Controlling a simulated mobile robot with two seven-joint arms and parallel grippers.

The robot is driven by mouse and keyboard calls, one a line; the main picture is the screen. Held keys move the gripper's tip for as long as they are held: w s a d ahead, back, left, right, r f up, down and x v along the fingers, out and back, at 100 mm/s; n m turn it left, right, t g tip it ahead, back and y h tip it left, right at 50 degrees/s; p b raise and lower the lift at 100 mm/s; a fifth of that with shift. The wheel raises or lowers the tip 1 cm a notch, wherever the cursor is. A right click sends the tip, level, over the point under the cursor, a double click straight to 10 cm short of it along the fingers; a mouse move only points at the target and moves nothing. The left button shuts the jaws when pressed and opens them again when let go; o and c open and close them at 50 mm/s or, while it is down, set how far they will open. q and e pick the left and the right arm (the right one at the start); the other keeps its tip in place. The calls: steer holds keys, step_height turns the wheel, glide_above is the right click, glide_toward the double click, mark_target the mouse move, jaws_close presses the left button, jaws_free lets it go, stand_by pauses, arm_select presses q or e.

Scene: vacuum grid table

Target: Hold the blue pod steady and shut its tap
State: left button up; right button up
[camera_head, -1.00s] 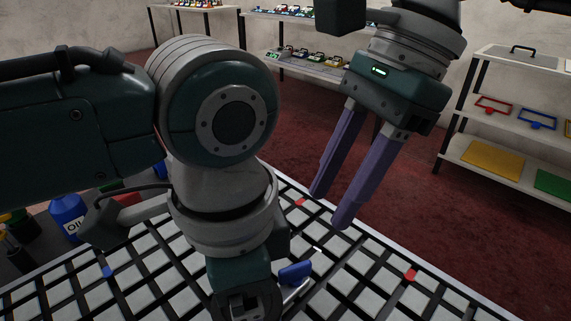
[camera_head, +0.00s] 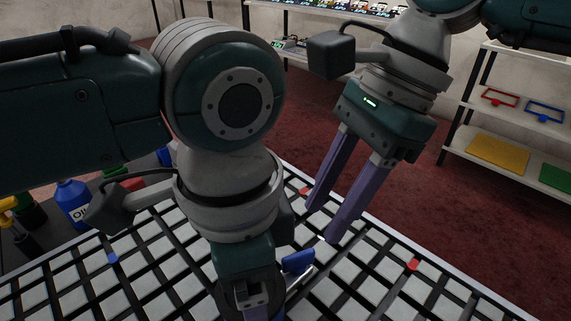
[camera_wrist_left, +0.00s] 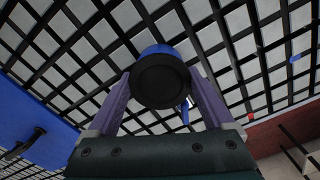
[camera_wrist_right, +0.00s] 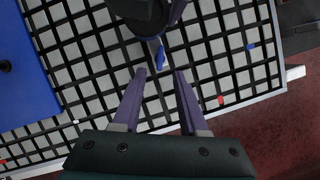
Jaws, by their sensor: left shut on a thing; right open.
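The blue pod (camera_wrist_left: 152,50) shows in the left wrist view as a round body with a wide black top. My left gripper (camera_wrist_left: 160,88) is shut around it, one finger on each side. In the head view my left arm hides most of the pod. Its blue tap lever (camera_head: 298,262) sticks out to the right of my left gripper (camera_head: 262,306), beside a pale metal part. The lever also shows in the right wrist view (camera_wrist_right: 160,57). My right gripper (camera_head: 322,222) is open and empty, its fingertips above the grid and just short of the lever.
The white grid table (camera_head: 350,290) has small red (camera_head: 413,265) and blue (camera_head: 113,258) markers. A blue oil bottle (camera_head: 74,203) stands at the left. A large blue panel (camera_wrist_right: 22,75) lies on the grid. Shelves (camera_head: 510,125) stand beyond the red floor.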

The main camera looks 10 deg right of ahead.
mark_target(302, 254)
steer(key=x, duration=0.6)
steer(key=shift+a+f, duration=0.1)
jaws_close()
stand_by(0.4)
